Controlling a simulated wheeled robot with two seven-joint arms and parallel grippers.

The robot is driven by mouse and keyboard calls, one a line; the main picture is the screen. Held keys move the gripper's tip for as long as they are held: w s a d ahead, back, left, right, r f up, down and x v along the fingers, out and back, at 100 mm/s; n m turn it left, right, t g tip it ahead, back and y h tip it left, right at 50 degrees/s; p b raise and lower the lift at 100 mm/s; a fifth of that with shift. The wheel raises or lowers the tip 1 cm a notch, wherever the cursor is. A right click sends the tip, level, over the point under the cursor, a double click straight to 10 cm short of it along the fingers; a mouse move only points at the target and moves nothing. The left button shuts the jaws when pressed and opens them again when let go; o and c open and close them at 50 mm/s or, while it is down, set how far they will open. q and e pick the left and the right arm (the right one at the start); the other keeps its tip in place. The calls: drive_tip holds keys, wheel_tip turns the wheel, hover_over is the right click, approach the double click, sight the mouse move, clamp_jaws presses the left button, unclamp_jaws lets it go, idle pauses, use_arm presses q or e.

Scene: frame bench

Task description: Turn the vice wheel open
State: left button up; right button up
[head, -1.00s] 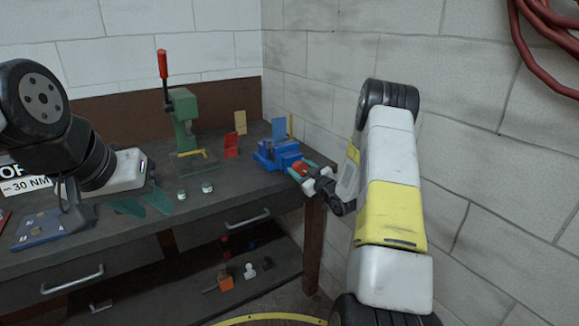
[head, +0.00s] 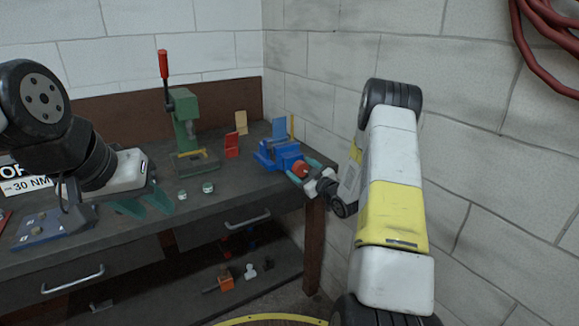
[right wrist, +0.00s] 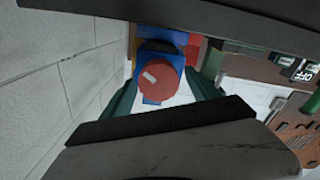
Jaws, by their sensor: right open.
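The blue vice (head: 275,155) stands at the right end of the bench; its blue body also shows in the right wrist view (right wrist: 151,99), mostly behind the wheel. The round red wheel (head: 299,168) is on its near right side. In the right wrist view the wheel (right wrist: 157,82) faces me, with a pale mark on its upper left. My right gripper (head: 302,171) is open at the wheel. Its green fingers (right wrist: 161,84) stand on either side of the rim; contact is hard to tell. My left gripper (head: 157,212) is open and empty over the bench's front left part.
A green press (head: 184,115) with a red-handled lever stands at the back of the bench (head: 230,185). Two small jars (head: 208,188) stand near the front. A blue plate-like device (head: 42,228) lies at the left. The brick wall is close on the right.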

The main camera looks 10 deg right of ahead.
drive_tip(key=v, duration=0.6)
drive_tip(key=shift+s, duration=0.4)
drive_tip(key=shift+d+r, duration=0.1)
